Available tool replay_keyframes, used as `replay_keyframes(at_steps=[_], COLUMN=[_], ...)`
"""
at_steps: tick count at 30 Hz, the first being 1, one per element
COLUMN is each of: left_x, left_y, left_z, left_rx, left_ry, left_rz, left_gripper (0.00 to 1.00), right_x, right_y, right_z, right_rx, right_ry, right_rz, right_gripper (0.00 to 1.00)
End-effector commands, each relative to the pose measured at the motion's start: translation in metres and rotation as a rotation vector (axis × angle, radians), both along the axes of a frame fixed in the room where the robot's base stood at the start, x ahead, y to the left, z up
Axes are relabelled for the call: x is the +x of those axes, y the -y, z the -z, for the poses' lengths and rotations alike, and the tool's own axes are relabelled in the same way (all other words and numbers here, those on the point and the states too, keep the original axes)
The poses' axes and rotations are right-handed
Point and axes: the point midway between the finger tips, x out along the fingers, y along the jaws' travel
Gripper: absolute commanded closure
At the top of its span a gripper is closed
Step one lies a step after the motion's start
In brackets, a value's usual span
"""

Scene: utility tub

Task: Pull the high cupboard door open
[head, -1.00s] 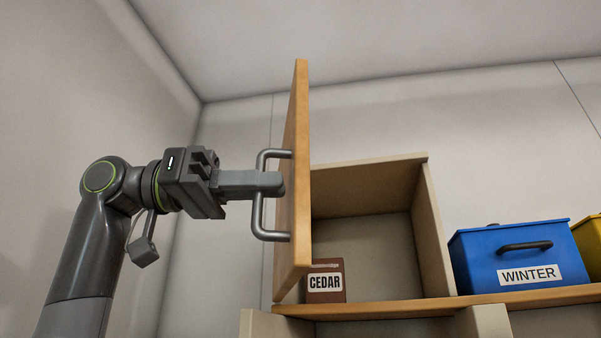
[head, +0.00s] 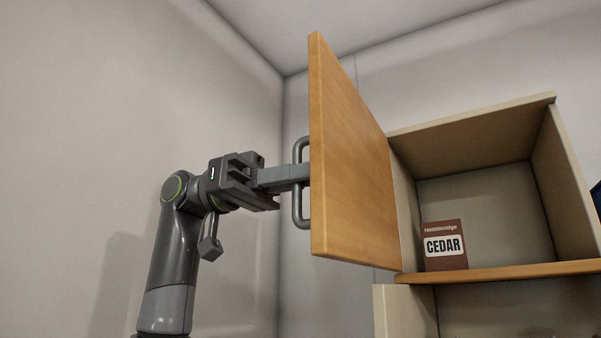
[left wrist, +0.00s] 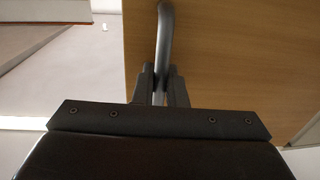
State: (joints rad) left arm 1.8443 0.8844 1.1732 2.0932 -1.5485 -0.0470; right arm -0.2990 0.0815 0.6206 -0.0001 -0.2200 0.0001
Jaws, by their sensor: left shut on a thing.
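The high cupboard door (head: 350,150) is a wooden panel that stands swung well out from the cupboard, with its inner face towards the head camera. Its grey bar handle (head: 300,215) is on the far face, partly hidden behind the door edge. My left gripper (head: 300,174) is shut on the handle, its fingertips partly hidden by the door. In the left wrist view the fingers (left wrist: 160,88) sit on both sides of the handle bar (left wrist: 165,40) against the wooden door face (left wrist: 225,60). My right gripper is not in view.
The open cupboard (head: 485,190) holds a brown box (head: 444,246) labelled CEDAR on its wooden shelf (head: 500,271). A plain wall stands close on the left, behind my arm.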

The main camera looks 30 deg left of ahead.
Motion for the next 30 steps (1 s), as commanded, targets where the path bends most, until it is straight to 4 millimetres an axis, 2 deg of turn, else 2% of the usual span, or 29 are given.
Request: replay_keyframes(at_steps=[5, 6, 9, 20, 23, 30], left_x=[0.0, 0.0, 0.0, 0.0, -0.001, -0.006], left_y=[0.0, 0.0, 0.0, -0.005, -0.018, -0.071], left_z=[-0.001, -0.001, -0.001, 0.0, 0.0, -0.001], left_rx=[-0.004, -0.003, -0.003, -0.002, -0.002, -0.005], left_ry=[-0.001, -0.001, 0.0, -0.001, -0.001, -0.001], left_rz=[-0.002, -0.002, -0.001, -0.002, -0.004, -0.004], left_gripper=[1.0, 0.83, 0.72, 0.72, 0.72, 0.72], right_x=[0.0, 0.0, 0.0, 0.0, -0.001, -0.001], right_y=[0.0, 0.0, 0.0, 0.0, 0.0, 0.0], right_z=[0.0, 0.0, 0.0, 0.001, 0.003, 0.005], right_rx=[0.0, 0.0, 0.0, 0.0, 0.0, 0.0], right_ry=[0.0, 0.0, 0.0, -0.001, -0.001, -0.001], right_rz=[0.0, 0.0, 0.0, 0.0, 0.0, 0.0], right_gripper=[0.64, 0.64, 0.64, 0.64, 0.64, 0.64])
